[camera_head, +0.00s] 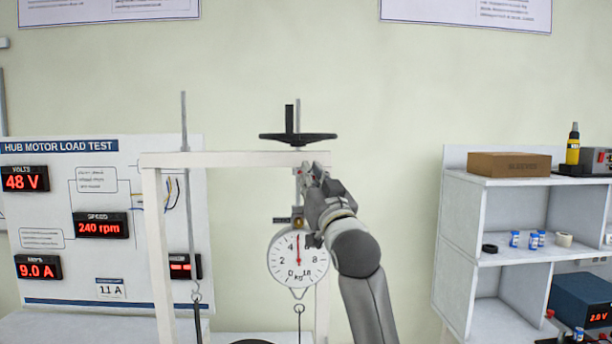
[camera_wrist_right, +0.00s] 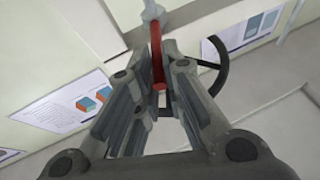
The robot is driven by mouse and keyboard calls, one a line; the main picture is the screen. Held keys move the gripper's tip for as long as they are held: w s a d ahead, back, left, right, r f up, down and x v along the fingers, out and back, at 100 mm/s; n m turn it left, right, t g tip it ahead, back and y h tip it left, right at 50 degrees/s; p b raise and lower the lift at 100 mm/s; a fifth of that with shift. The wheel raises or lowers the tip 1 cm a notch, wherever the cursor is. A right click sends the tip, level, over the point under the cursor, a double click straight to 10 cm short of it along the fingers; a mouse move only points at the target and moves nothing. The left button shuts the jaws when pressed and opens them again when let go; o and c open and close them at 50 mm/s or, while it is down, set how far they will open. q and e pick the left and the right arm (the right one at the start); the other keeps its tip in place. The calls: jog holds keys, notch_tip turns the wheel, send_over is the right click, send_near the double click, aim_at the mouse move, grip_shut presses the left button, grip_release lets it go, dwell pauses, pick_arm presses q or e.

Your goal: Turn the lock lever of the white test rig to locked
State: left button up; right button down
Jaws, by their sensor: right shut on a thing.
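The white test rig (camera_head: 235,159) is an upright frame with a black handwheel (camera_head: 298,137) on a threaded rod above its top beam. My right gripper (camera_head: 314,174) is at the beam's right end, just below the handwheel, and hides much of that spot in the head view. In the right wrist view, a red lever (camera_wrist_right: 157,52) hangs from the rod between the fingers of my right gripper (camera_wrist_right: 160,84), which is shut on it. Whether the lever stands at locked cannot be told. My left gripper is not in view.
A round dial scale (camera_head: 298,258) hangs right below my right gripper, its red needle pointing nearly straight up. A display panel (camera_head: 70,265) stands at left. A white shelf (camera_head: 500,182) with a cardboard box (camera_head: 509,165) stands at right. The wall between rig and shelf is clear.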

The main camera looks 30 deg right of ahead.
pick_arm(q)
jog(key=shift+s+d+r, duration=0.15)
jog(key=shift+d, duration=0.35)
pick_arm(e)
jog(key=shift+s+d+n+t+y, duration=0.15)
jog(key=shift+d+n+y, duration=0.25)
jog(key=shift+y, duration=0.5)
jog(key=shift+w+d+n+t+y, duration=0.1)
jog(key=shift+d+n+y, duration=0.35)
jog(key=shift+y, duration=0.45)
jog(key=shift+s+d+n+t+y, duration=0.15)
jog(key=shift+d+n+y, duration=0.1)
jog(key=shift+n+y, duration=0.5)
jog(key=shift+y, duration=0.35)
jog(key=c, duration=1.5)
grip_release()
jog(key=shift+w+d, duration=0.1)
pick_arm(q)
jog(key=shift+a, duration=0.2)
pick_arm(e)
jog(key=shift+f, duration=0.1)
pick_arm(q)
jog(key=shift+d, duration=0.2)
pick_arm(e)
jog(key=v, duration=1.2)
